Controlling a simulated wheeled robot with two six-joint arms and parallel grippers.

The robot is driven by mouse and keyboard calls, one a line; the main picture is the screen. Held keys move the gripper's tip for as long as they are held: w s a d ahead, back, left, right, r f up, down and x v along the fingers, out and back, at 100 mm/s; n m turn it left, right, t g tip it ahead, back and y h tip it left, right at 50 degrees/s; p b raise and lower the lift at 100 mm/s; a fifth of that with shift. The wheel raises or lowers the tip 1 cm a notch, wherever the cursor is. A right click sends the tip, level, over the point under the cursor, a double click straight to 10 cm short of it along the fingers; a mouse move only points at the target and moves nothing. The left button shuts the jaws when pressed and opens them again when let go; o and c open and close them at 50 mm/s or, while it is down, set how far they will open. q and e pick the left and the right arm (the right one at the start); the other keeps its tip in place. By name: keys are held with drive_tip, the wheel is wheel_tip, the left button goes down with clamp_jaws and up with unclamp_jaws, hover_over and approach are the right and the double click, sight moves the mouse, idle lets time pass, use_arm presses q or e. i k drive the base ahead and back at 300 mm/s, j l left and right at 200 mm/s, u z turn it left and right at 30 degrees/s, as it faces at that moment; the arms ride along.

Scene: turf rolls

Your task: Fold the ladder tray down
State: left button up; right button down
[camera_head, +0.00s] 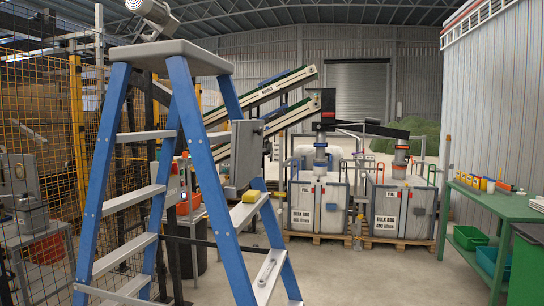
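A blue stepladder (196,165) with a grey top cap (172,54) stands open in the left and middle of the head view. A dark grey flat panel (243,155), which looks like the ladder tray, stands about upright against the ladder's right-hand rail. Its hinge cannot be made out. A yellow block (246,212) rests on a step below the panel. A small grey item lies on a lower step (268,272). Neither of my grippers shows in the head view.
A yellow mesh fence (40,110) stands at the left. Two white bulk bags (318,207) on pallets and an inclined conveyor (270,95) stand behind the ladder. A green bench (492,207) with bins is at the right. The floor between ladder and bench is clear.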

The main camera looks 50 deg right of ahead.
sight(247, 135)
drive_tip(key=z, duration=1.4)
drive_tip(key=i+l, duration=0.15)
drive_tip(key=z, duration=0.05)
